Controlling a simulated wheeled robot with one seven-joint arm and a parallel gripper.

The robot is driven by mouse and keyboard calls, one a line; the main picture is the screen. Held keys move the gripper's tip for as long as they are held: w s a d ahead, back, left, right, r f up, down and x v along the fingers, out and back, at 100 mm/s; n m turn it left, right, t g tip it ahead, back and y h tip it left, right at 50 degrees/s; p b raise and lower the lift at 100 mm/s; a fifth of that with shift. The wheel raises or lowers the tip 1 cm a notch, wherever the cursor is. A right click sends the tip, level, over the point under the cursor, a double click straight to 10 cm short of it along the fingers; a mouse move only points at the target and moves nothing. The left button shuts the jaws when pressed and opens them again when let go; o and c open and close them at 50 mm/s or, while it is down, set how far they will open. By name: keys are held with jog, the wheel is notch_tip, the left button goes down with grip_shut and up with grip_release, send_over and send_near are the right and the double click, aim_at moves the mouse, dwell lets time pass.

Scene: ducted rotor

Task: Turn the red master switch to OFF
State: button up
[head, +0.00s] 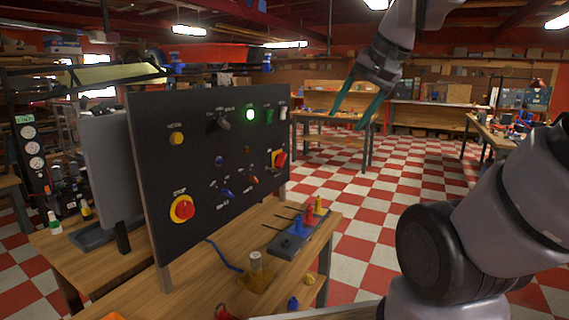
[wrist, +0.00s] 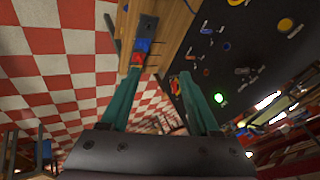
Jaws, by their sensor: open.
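A black upright control panel (head: 205,135) stands on a wooden bench. The red master switch (head: 281,159), a red handle on a yellow plate, is at the panel's right edge; its label is too small to read. A separate red button on a yellow ring (head: 182,208), labelled STOP, is at the lower left. My gripper (head: 350,118) is open and empty, held in the air to the right of the panel and above the switch, apart from it.
The panel also carries a lit green lamp (head: 250,114), a yellow button (head: 176,138) and several other switches. A blue block with coloured plugs (head: 300,226) and a metal post on a brown base (head: 256,262) are on the bench. Checkered floor is open to the right.

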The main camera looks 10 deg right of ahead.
jog(key=w+a+f+m+g+y, duration=0.1)
jog(key=w+a+f+m+y, duration=0.3)
jog(key=w, duration=0.6)
jog(key=w+f+m+g+y, duration=0.1)
jog(key=w+m+y, duration=0.1)
jog(key=w+m, duration=0.6)
jog(key=w+a+f+m+y, duration=0.1)
jog(key=w+f+m+y, duration=0.2)
jog(key=w, duration=0.9)
jog(key=m+t+y, duration=0.2)
jog(key=m+t, duration=0.5)
jog(key=m, duration=0.7)
send_near(284, 162)
jog(key=x, duration=0.9)
jog(key=shift+a+r, duration=0.15)
grip_shut()
